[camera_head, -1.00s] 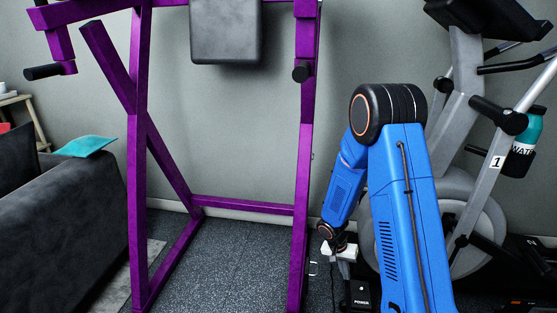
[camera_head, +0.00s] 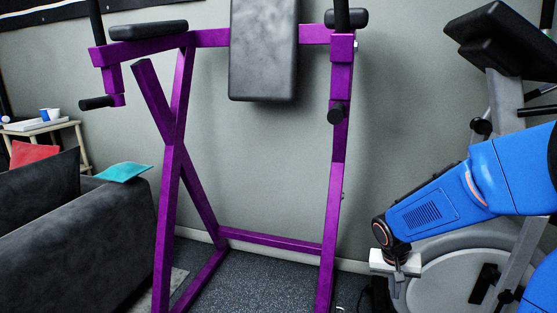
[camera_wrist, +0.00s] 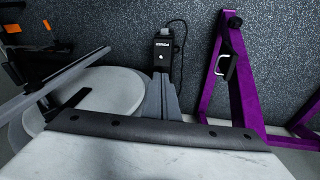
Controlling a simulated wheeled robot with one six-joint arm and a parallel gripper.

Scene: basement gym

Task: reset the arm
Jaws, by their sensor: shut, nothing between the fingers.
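My gripper (camera_head: 398,284) hangs below the end of my blue arm at the lower right of the head view, in front of the exercise machine's pale round housing (camera_head: 440,280). Its body is a white block and its short grey fingers point down. In the wrist view my gripper (camera_wrist: 161,88) shows as grey fingers close together beyond a dark bar and the white body. Nothing shows between them. The part of my arm nearer the base runs out of the head view at the right edge.
A purple steel frame (camera_head: 341,120) with black pads stands left of my arm. A dark sofa (camera_head: 80,240) with a teal cushion (camera_head: 123,171) is at the left. A black box marked POWER (camera_wrist: 162,52) with a cable stands on the speckled floor. Floor between the frame's legs is clear.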

